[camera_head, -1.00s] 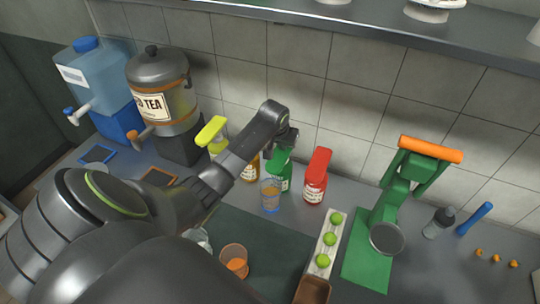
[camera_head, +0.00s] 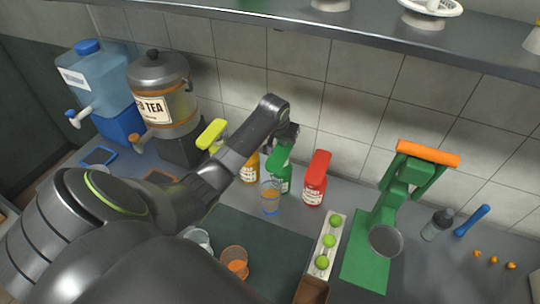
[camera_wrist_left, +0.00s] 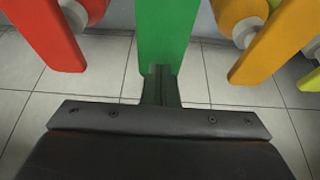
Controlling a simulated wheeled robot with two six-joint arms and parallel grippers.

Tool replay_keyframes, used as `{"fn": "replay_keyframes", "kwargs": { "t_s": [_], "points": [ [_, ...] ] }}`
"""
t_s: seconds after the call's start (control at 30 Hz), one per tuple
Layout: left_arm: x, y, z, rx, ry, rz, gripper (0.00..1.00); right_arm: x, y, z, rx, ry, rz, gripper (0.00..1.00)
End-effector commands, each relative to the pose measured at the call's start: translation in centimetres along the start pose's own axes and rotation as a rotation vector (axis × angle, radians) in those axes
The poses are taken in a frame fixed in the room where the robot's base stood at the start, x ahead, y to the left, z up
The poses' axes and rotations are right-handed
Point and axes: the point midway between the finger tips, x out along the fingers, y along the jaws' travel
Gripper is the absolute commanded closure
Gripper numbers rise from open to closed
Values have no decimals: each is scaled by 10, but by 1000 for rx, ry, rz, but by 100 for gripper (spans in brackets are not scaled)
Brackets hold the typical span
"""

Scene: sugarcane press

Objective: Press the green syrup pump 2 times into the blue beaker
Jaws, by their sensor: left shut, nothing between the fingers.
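The green syrup pump (camera_head: 281,172) stands on the counter between a yellow and a red pump bottle. Its green head also shows in the left wrist view (camera_wrist_left: 167,35). The blue beaker (camera_head: 270,199), clear with a blue base and some orange-brown tint inside, stands just in front of the green bottle. My left gripper (camera_head: 287,137) is shut and empty, just above the green pump head; its fingertips show in the left wrist view (camera_wrist_left: 162,85) against the green head. I cannot tell whether they touch. My right gripper is out of view.
A red pump bottle (camera_head: 316,180) is close on the right, a yellow one (camera_head: 250,168) on the left. A cup with orange contents (camera_head: 235,261) stands on the dark mat. A tray of limes (camera_head: 327,244) and a green press (camera_head: 394,195) are to the right.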

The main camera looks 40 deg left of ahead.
Motion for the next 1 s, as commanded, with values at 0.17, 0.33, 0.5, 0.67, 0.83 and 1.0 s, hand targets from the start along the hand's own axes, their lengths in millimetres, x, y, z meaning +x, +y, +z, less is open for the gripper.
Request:
{"fn": "replay_keyframes", "kwargs": {
  "t_s": [0.17, 0.33, 0.5, 0.67, 0.83, 1.0],
  "points": [
    [0, 0, 0, 0, 1, 0, 100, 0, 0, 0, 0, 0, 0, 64],
    [5, 0, 2, 0, 1, 0, 100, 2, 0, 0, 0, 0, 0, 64],
    [10, 0, 4, 0, 0, 0, 100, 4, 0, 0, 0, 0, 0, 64],
    [16, 0, 7, 0, -1, 0, 100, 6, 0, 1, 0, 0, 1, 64],
    [21, 0, 9, 0, -1, 0, 100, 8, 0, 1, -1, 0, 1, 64],
    [27, 0, 12, 0, -1, 0, 100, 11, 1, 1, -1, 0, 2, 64]
  ]
}}
